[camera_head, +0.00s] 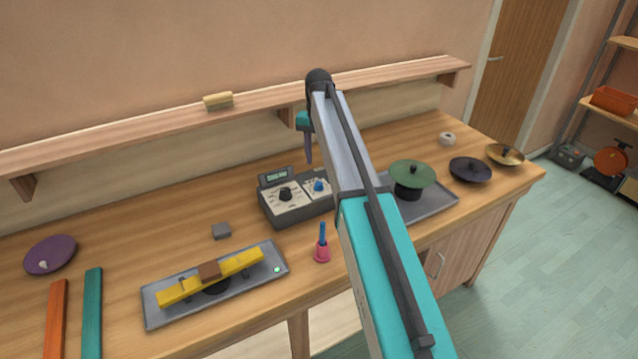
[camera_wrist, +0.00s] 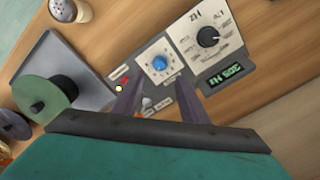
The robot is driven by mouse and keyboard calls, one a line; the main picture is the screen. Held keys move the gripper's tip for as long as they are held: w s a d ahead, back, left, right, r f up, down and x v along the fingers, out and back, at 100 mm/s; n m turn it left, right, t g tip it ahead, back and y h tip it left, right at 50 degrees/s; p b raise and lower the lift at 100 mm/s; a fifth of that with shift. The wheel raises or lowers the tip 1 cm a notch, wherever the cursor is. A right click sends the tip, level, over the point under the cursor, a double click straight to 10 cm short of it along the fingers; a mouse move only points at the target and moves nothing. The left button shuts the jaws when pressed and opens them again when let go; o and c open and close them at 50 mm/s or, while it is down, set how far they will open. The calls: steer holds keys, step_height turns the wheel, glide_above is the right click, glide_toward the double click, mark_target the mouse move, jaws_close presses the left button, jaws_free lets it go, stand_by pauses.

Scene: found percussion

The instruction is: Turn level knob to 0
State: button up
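A dark grey control box (camera_head: 300,213) stands on the wooden counter. It carries a black knob (camera_head: 285,194) under a small green display and a blue knob (camera_head: 319,186) on a white dial panel to the right. In the wrist view the black knob (camera_wrist: 208,37) is on the panel marked Hz, with the display (camera_wrist: 222,77) reading 305 Hz. The blue knob (camera_wrist: 159,64) shows ahead of my gripper (camera_wrist: 158,84), between the lines of its two spread fingers. My gripper is open, empty and above the box. The blue knob's scale is too small to read.
A grey tray (camera_head: 438,204) with a green disc (camera_head: 412,174) stands right of the box. A pink-and-blue handled thing (camera_head: 322,250) stands in front. A tray (camera_head: 155,315) with a yellow bar (camera_head: 240,262) lies front left. A wall shelf (camera_head: 260,101) runs behind.

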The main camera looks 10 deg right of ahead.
mark_target(318, 183)
step_height(318, 183, down, 9)
steer(key=b, duration=0.4)
stand_by(0.4)
steer(key=shift+r, duration=0.1)
jaws_close()
